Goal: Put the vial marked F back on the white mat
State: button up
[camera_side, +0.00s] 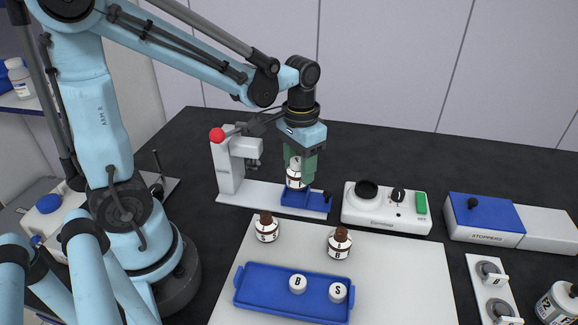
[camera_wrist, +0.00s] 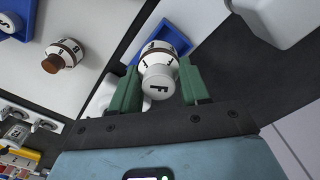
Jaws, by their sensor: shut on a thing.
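The vial marked F (camera_wrist: 158,82) has a white cap with a black F and sits between the green fingers of my gripper (camera_wrist: 160,90) in the wrist view. In the side view my gripper (camera_side: 300,166) points down and is shut on this vial (camera_side: 294,178). The vial is upright at the blue holder (camera_side: 304,199) on the white press stand; I cannot tell whether it still touches the holder. The white mat (camera_side: 400,290) lies in front, to the lower right of my gripper. It also shows in the wrist view (camera_wrist: 95,18).
Two brown-topped vials (camera_side: 266,228) (camera_side: 340,243) stand on the mat's back part. A blue tray (camera_side: 255,298) on it holds white pieces marked B and S. The mat's right part is clear. A white device (camera_side: 385,210) and a stoppers box (camera_side: 485,218) stand behind.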

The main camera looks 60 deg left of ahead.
jog(key=s+d+r, duration=0.4)
jog(key=d+r, duration=0.2)
jog(key=d, duration=0.3)
jog(key=s+d, duration=1)
jog(key=w+a+f, duration=0.3)
jog(key=w+a, duration=0.1)
jog(key=w+a+f, duration=0.3)
jog(key=w+f, duration=0.1)
jog(key=shift+w+a+f, duration=0.2)
jog(key=shift+w+a, duration=0.1)
jog(key=shift+a, duration=0.1)
jog(key=shift+f, duration=2.05)
jog(key=shift+f, duration=0.1)
jog(key=o, duration=1.1)
